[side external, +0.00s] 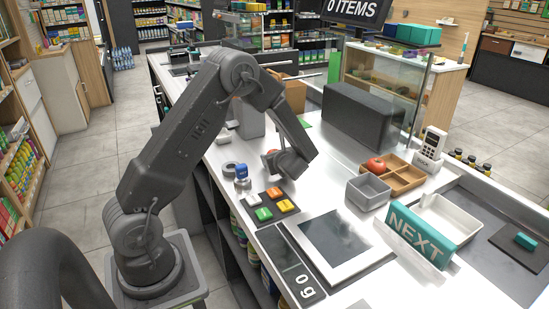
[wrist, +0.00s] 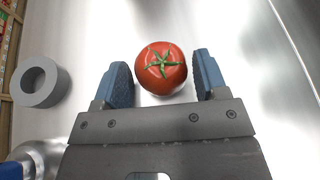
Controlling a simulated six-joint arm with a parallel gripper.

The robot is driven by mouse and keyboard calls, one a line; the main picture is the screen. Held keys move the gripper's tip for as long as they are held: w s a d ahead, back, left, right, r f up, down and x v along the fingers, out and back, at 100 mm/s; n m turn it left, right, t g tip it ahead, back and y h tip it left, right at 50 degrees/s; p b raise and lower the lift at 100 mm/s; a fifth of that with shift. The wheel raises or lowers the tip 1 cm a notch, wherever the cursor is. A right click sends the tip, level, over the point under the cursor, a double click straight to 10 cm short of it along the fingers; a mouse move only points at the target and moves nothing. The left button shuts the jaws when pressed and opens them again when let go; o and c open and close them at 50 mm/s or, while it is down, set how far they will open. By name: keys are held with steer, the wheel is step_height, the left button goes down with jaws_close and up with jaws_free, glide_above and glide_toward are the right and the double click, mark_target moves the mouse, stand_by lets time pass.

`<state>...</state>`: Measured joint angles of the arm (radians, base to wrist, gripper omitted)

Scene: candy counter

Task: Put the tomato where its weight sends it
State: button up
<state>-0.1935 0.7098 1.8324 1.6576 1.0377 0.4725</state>
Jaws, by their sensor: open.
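A red tomato (wrist: 161,68) with a green stalk lies on the metal counter in the wrist view, between the two fingers of my open gripper (wrist: 166,80). Gaps show on both sides of it, wider on the left. In the side external view my gripper (side external: 280,163) is low over the counter and mostly hides this tomato (side external: 271,153). A scale has a dark plate (side external: 340,240) in a pale frame, and its display (side external: 300,278) reads 0 g. A wooden divided tray (side external: 404,178) holds another red, tomato-like item (side external: 376,164). A grey bin (side external: 368,192) stands beside it.
A pad with coloured buttons (side external: 264,214) lies between my gripper and the scale. A grey ring (wrist: 39,82) lies to the left in the wrist view. A teal NEXT bar (side external: 420,236) stands before a white tray (side external: 455,218). A card terminal (side external: 430,148) stands behind the wooden tray.

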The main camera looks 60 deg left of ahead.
steer(key=shift+c, duration=0.5)
steer(key=c, duration=0.7)
steer(key=shift+o, duration=0.2)
